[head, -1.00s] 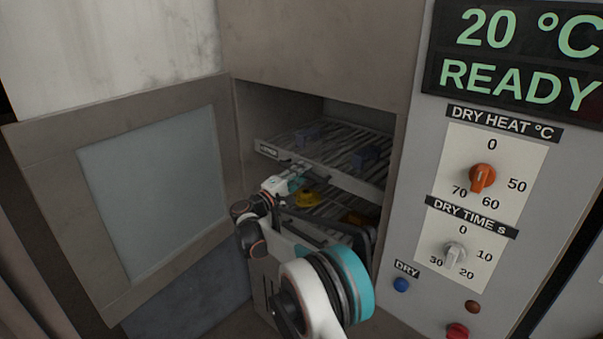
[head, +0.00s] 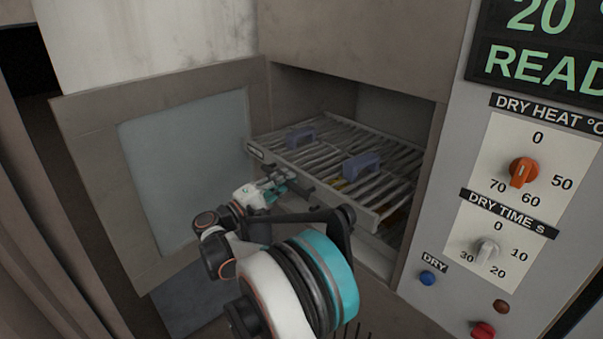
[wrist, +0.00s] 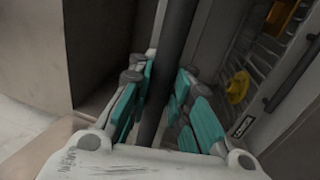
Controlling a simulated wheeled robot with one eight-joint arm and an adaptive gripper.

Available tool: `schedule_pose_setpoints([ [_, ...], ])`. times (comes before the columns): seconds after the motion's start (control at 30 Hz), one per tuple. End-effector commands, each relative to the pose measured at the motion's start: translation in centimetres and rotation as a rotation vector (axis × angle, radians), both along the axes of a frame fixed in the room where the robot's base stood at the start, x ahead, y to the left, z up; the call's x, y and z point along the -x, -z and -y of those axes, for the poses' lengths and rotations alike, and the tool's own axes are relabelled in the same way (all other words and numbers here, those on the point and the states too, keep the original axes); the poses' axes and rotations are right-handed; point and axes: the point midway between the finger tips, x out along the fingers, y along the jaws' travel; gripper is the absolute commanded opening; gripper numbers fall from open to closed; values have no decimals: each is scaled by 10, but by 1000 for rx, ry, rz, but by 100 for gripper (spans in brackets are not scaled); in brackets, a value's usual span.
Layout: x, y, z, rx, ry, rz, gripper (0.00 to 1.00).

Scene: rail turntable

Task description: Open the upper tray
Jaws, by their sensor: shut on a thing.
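The upper tray (head: 352,207) is a grey slatted rack standing partly out of the open drying cabinet. Two purple-blue pieces, one at the left (head: 300,137) and one at the right (head: 361,167), rest on its slats. My gripper (head: 277,187) is at the tray's front edge. In the wrist view its teal finger pads are shut around a dark bar (wrist: 172,45), the tray's handle. My arm hides part of the tray's front in the head view.
The cabinet door (head: 85,140) stands open at the left, close to my gripper. A control panel (head: 455,150) with dials is on the right. Lower in the cabinet, the wrist view shows a yellow piece (wrist: 238,87) on a rack and another dark handle (wrist: 292,78).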

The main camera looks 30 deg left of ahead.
Motion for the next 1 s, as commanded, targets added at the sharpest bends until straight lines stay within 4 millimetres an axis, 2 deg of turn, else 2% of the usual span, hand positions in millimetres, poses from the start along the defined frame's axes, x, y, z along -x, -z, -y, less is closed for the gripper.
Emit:
schedule_pose_setpoints([
  [0.1,18,2,-7,-2,0,-4,0],
  [0.3,35,2,-14,-2,1,-4,0],
  [0.8,40,3,-16,-2,3,-4,0],
  [0.83,40,3,-16,-2,3,-4,22],
  [0.87,40,3,-16,-2,3,-3,26],
  [1.0,40,2,-16,-2,2,-3,26],
])
